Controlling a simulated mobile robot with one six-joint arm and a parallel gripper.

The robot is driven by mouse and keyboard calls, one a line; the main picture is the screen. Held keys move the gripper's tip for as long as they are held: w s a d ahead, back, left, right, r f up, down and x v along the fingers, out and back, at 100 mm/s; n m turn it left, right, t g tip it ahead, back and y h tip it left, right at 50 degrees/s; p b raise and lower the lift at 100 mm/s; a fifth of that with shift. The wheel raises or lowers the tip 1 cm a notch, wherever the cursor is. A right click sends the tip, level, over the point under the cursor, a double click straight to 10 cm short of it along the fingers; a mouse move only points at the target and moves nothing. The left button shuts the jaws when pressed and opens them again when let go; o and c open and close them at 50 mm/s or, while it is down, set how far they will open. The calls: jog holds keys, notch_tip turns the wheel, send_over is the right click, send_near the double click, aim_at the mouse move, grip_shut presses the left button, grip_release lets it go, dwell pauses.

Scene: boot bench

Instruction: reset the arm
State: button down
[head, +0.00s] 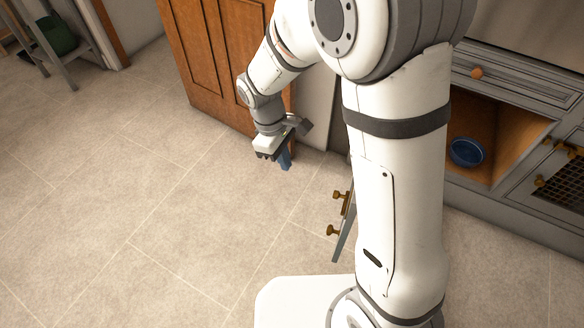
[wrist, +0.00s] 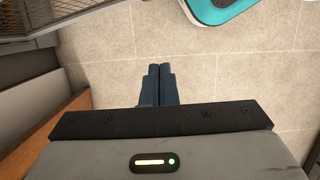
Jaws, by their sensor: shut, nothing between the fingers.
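My gripper (head: 286,164) hangs low at the end of my bent arm, left of the middle in the head view. Its blue fingers point down toward the tiled floor, in front of the wooden door. In the wrist view my gripper (wrist: 158,69) has its two fingers side by side and closed together. Nothing is between them, and bare floor tiles lie beyond the tips.
An open cabinet door (head: 344,225) with brass knobs juts out beside my arm. A blue bowl (head: 466,152) sits in the open grey cabinet (head: 515,73). A teal-edged object (wrist: 222,10) shows at the wrist view's top.

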jog(key=shift+v, duration=0.85)
jog(key=shift+r, duration=0.1)
jog(key=s+d+r+m+t+p, duration=0.1)
jog(key=s+d+r+m+p, duration=0.3)
jog(key=r, duration=0.6)
jog(key=s+d+r+m+t+y+p, duration=0.1)
jog(key=s+d+r+m+p, duration=0.3)
jog(key=r+p, duration=0.5)
jog(key=s+d+r+m+t+y+p, duration=0.1)
jog(key=s+d+r+m+p, duration=0.3)
jog(key=r, duration=0.8)
jog(key=d+t+p, duration=0.1)
jog(key=d+p, duration=0.1)
jog(key=d, duration=0.2)
jog(key=shift+r, duration=0.15)
jog(key=shift+s, duration=0.15)
